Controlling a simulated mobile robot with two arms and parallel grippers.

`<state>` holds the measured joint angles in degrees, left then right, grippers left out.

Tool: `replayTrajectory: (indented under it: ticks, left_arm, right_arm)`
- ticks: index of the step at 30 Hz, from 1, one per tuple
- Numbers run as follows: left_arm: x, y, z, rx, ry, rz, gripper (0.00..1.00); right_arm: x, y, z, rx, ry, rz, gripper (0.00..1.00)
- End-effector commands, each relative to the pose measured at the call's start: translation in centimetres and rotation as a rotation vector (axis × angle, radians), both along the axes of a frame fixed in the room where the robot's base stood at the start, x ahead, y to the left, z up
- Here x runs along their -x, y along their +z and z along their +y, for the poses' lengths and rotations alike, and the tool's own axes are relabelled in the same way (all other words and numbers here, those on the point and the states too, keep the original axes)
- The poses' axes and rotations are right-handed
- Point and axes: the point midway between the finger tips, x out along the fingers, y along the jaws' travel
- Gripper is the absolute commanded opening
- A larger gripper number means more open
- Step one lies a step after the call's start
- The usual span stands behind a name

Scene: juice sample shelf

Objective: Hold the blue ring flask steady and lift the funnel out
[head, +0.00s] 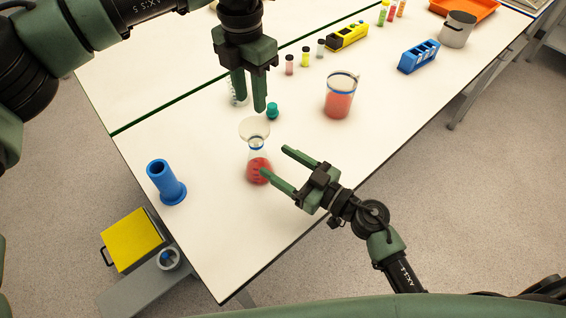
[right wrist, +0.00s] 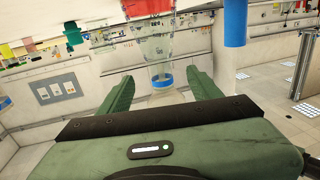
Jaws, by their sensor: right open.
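The blue ring flask (head: 258,167) stands upright on the white table, a clear conical flask with red liquid and a blue ring at its neck. The pale clear funnel (head: 254,129) sits in its mouth. In the right wrist view the flask (right wrist: 155,47) appears upside down, with the funnel (right wrist: 156,98) below the blue ring, between the fingers in the picture. My right gripper (head: 275,161) is open just right of the flask, one fingertip overlapping the flask's edge; contact is unclear. My left gripper (head: 249,103) is open and empty, pointing down above and behind the funnel.
A teal-capped item (head: 272,111) and a partly hidden glass piece (head: 236,99) stand behind the funnel. A blue cylinder stand (head: 166,184) is left, a red-filled beaker (head: 339,99) right. The table's front edge is close; table between flask and blue stand is clear.

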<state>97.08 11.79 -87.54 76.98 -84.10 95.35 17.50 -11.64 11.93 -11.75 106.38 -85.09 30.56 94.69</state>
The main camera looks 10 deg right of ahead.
Motion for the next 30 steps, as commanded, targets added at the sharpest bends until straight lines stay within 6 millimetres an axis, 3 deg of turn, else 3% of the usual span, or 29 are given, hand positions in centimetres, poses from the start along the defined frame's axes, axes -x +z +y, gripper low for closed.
replayTrajectory:
  ticks: [15, 27, 30]
  left_arm:
    - [0.0, 0.0, 0.0, 0.0, 0.0, 0.0, 0.36]
    - [0.0, 0.0, 0.0, 0.0, 0.0, 0.0, 0.36]
    - [0.0, 0.0, 0.0, 0.0, 0.0, 0.0, 0.36]
  right_arm:
    - [-4.8, 0.1, 4.9, -0.004, 0.001, -0.001, 0.64]
    - [-5.3, 0.1, 5.4, -0.002, 0.002, -0.001, 0.64]
    - [-5.3, 0.1, 5.4, -0.002, 0.002, -0.001, 0.36]
